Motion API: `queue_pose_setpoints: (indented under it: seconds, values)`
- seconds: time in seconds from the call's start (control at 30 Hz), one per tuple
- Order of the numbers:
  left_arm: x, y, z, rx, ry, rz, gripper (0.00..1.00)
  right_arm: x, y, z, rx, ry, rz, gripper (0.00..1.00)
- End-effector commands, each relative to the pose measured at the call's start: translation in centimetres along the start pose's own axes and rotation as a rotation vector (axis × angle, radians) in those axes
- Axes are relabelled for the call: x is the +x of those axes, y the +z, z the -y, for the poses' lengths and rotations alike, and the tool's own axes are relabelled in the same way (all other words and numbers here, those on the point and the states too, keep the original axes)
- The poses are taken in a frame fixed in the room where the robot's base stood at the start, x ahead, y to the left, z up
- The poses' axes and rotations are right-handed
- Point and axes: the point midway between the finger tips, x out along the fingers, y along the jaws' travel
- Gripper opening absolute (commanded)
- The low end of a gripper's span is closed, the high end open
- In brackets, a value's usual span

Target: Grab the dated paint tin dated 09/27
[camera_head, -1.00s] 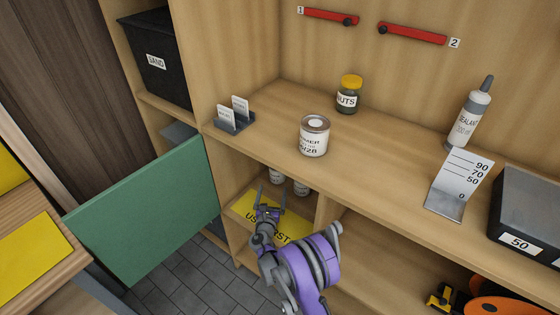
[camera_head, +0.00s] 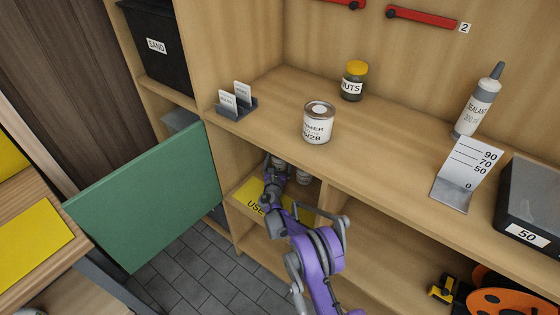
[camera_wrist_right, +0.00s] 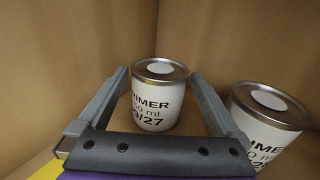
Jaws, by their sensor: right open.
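A white paint tin with a metal lid (camera_wrist_right: 158,100) stands upright in the lower compartment; its label reads "...IMER", "...0 ml" and "...9/27", partly cut off by its curve. My right gripper (camera_wrist_right: 158,76) is open, with one finger on each side of this tin and visible gaps between. A second similar tin (camera_wrist_right: 270,120) stands to the right, outside the fingers; its date is cut off. In the head view my right gripper (camera_head: 277,165) reaches into the compartment and partly hides the tins. My left gripper is not in view.
Another primer tin (camera_head: 318,125) stands on the worktop, its date seeming to end in 28. A yellow mat (camera_head: 247,194) lies on the compartment floor. A divider stands right of it, and a green open door (camera_head: 150,200) to the left.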

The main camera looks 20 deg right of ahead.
Motion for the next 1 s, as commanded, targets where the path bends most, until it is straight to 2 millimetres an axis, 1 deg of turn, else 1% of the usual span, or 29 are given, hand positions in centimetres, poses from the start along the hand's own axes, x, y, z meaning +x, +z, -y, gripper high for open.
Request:
queue_pose_setpoints:
  seconds: [0.07, 0.23, 0.27, 0.4, 0.57, 0.6, 0.77, 1.0]
  values:
    - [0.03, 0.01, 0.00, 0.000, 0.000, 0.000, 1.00, 0.30, 0.00, 0.02, 0.000, 0.000, 0.000, 1.00]
    - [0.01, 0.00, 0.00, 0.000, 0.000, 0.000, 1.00, 0.28, 0.03, 0.00, 0.000, 0.000, 0.000, 1.00]
    - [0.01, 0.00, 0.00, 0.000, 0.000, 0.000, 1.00, 0.28, 0.03, 0.00, 0.000, 0.000, 0.000, 0.96]
    - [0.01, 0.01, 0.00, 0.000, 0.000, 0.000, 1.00, 0.26, 0.03, -0.01, 0.000, 0.000, 0.000, 0.71]
    - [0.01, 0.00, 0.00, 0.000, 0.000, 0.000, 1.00, 0.25, 0.02, -0.02, 0.001, 0.000, 0.000, 0.42]
    - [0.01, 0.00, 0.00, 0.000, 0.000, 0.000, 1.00, 0.25, 0.02, -0.02, 0.001, 0.000, 0.000, 0.35]
    - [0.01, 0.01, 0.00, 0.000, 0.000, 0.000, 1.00, 0.24, 0.01, -0.02, 0.001, 0.000, 0.000, 0.06]
    - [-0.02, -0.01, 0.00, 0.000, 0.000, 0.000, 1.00, 0.25, 0.22, -0.03, 0.000, 0.000, 0.000, 0.06]
